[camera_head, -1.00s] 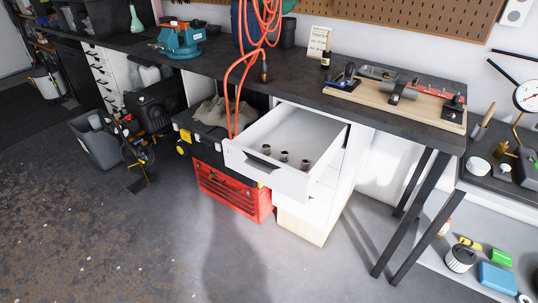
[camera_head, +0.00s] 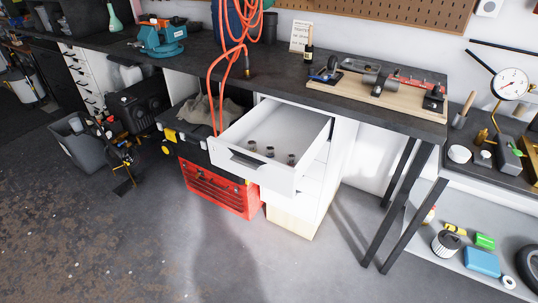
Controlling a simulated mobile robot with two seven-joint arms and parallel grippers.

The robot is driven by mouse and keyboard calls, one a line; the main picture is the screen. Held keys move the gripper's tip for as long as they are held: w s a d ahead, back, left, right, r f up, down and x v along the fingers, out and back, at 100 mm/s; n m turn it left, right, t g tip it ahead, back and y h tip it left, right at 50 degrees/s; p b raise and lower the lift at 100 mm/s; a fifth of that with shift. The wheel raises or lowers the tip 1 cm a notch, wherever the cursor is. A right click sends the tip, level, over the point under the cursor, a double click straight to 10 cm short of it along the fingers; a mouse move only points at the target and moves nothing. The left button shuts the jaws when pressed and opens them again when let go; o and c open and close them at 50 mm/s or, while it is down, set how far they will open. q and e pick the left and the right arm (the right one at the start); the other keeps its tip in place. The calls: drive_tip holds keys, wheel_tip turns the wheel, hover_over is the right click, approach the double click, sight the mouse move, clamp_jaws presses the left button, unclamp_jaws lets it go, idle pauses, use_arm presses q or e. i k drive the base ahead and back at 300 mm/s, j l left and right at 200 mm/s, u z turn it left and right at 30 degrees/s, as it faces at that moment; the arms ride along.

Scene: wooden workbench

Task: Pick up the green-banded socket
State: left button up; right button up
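Three small dark metal sockets stand in the open white drawer (camera_head: 297,124) under the workbench. The left socket (camera_head: 252,146), the middle socket (camera_head: 270,152) and the right socket (camera_head: 291,159) form a row near the drawer's front. They are too small in this view to tell which one has a green band. Neither of my grippers is in view.
The black workbench (camera_head: 390,118) runs above the drawer and holds a wooden board (camera_head: 350,98) with tools. A red toolbox (camera_head: 213,188) stands left of the drawer, with an orange hose (camera_head: 212,90) hanging beside it. The floor (camera_head: 150,245) in front is clear.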

sight(398, 72)
drive_tip(key=i+l+z, duration=0.15)
drive_tip(key=l, duration=0.3)
drive_tip(key=i+l+z, duration=0.2)
drive_tip(key=l, duration=0.25)
drive_tip(key=i+l+z, duration=0.15)
drive_tip(key=i+l, duration=0.2)
